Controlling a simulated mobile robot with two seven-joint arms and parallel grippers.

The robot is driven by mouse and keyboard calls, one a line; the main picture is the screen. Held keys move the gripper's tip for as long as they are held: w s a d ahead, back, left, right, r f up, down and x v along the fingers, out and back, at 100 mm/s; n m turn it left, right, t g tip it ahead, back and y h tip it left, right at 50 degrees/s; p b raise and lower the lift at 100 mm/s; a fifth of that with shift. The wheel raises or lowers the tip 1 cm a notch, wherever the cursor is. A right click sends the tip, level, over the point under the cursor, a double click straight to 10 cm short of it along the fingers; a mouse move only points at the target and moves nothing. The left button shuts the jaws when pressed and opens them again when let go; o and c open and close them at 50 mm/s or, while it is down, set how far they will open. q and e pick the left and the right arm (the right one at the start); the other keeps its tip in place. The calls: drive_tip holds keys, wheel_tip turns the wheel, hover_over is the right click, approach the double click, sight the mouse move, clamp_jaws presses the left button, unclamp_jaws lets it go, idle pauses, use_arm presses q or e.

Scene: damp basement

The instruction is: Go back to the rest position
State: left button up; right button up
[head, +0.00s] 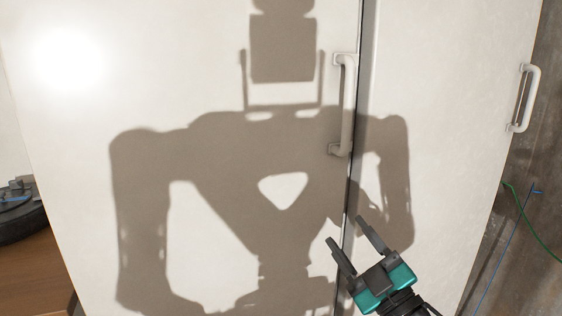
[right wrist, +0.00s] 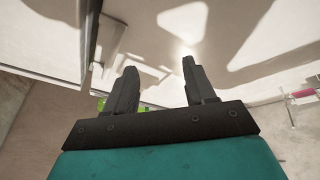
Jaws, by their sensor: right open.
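My right gripper (head: 347,238) is open and empty, low and right of centre in the head view, in front of the white cabinet. It has dark fingers and a teal body. In the right wrist view its two fingers (right wrist: 158,80) stand apart with nothing between them. My left gripper is not in view. The cabinet's left door (head: 60,140) and right door (head: 450,90) meet at a dark vertical seam. The left door has a white handle (head: 347,105) near the seam, above my right gripper. The right door has a handle (head: 526,98) at its outer edge.
A wooden surface (head: 40,270) with a dark round object (head: 18,215) stands at the left edge. A grey wall (head: 535,210) with green and blue cables (head: 519,230) is at the right. My shadow falls across the doors. Small green and pink things show in the right wrist view.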

drive_tip(key=s+d+f+m+g+h, duration=0.2)
drive_tip(key=s+f+m+h, duration=0.15)
drive_tip(key=f, duration=0.55)
drive_tip(key=s+d+f+m+g+h, duration=0.25)
drive_tip(key=f+m+h, duration=0.2)
drive_tip(key=f, duration=0.55)
drive_tip(key=s+d+f+m+g+h, duration=0.1)
drive_tip(key=s+f+m+g, duration=0.2)
drive_tip(key=s+f, duration=1)
drive_tip(key=shift+s+m+g, duration=0.3)
drive_tip(key=shift+s+g, duration=0.25)
drive_tip(key=shift+g, duration=0.3)
